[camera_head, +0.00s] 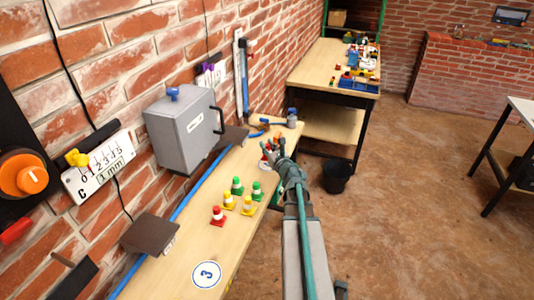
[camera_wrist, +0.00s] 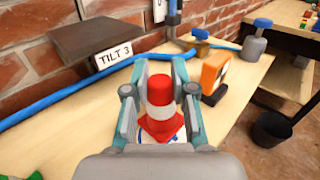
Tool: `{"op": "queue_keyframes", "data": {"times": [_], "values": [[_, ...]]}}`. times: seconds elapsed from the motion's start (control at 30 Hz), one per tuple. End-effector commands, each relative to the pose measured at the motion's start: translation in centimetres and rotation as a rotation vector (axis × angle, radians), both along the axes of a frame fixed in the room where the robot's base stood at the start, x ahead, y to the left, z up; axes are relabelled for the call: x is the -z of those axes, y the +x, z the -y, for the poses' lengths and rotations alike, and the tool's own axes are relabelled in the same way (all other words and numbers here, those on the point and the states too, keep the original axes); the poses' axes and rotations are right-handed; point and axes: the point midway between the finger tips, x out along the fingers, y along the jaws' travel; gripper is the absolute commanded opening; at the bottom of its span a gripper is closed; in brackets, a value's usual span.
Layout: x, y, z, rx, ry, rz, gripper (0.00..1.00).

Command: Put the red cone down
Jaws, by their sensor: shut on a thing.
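A red cone with a white band (camera_wrist: 160,92) stands upright between the two fingers of my gripper (camera_wrist: 159,92) in the wrist view. My gripper is shut on it, with a finger on each side. In the head view my gripper (camera_head: 274,152) is over the far part of the wooden wall bench (camera_head: 185,245), and its fingers mostly hide the cone. Part of a white, blue-edged marking shows around the cone's base in the wrist view; whether the base touches the bench I cannot tell. Another red cone (camera_head: 218,216) stands nearer on the bench.
Two green cones (camera_head: 237,186) and two yellow cones (camera_head: 249,206) stand near the other red cone. An orange device (camera_wrist: 214,74) stands close right of my gripper. A TILT 3 block (camera_wrist: 98,44), blue hose (camera_wrist: 60,102) and grey bottle (camera_wrist: 254,42) are behind. A black bucket (camera_head: 336,177) stands on the floor.

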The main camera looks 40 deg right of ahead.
Motion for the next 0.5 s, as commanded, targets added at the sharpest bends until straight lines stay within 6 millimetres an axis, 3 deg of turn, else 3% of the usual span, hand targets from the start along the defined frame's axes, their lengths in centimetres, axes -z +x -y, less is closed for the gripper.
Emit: {"op": "queue_keyframes", "data": {"times": [0.2, 0.5], "values": [[3.7, 0.1, 0.7, 0.008, 0.000, -0.001, 0.00], [3.9, 0.0, 0.7, 0.009, -0.001, 0.000, 0.00]]}}
